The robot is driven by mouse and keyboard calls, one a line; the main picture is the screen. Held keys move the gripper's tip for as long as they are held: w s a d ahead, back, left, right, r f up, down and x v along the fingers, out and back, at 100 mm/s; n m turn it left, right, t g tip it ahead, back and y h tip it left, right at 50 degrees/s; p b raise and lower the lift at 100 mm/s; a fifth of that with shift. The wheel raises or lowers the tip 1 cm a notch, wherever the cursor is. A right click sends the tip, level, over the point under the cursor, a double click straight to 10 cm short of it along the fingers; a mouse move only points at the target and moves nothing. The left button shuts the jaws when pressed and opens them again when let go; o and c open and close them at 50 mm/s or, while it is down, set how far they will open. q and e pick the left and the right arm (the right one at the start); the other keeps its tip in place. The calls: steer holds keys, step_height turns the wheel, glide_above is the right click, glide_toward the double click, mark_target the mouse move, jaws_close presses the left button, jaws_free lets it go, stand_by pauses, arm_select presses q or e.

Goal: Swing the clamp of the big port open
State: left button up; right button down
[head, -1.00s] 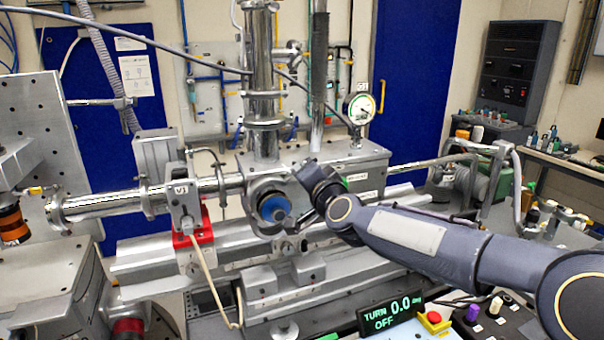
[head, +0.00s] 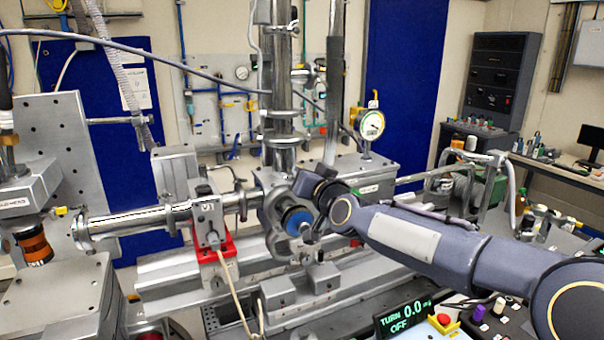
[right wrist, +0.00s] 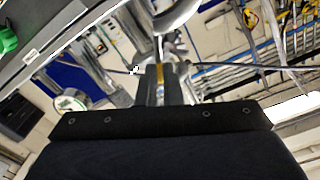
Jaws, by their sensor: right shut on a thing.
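The big port (head: 297,219) is a round opening with a blue disc, on the front of the steel chamber in the middle of the head view. A grey metal clamp (head: 272,226) runs around the port. My right gripper (head: 309,232) is at the port's right side, shut on a part of the clamp. My wrist hides much of that side, so how far the clamp stands from the port cannot be told. In the right wrist view the closed fingers (right wrist: 166,84) show at the centre, with a shiny metal part just above. My left gripper is not in view.
A vertical steel pipe (head: 277,130) and a round gauge (head: 371,125) rise above the chamber. A valve on a red bracket (head: 214,245) sits to the left on the beam pipe (head: 130,224). A display reading "TURN 0.0 OFF" (head: 404,318) and a red button (head: 443,321) are below my arm.

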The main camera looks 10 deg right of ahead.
steer(key=shift+a, duration=0.15)
steer(key=c, duration=1.6)
jaws_free()
steer(key=shift+s, duration=0.15)
steer(key=s, duration=0.2)
steer(key=s+d+b, duration=0.1)
steer(key=s, duration=0.4)
steer(key=shift+s+d, duration=0.25)
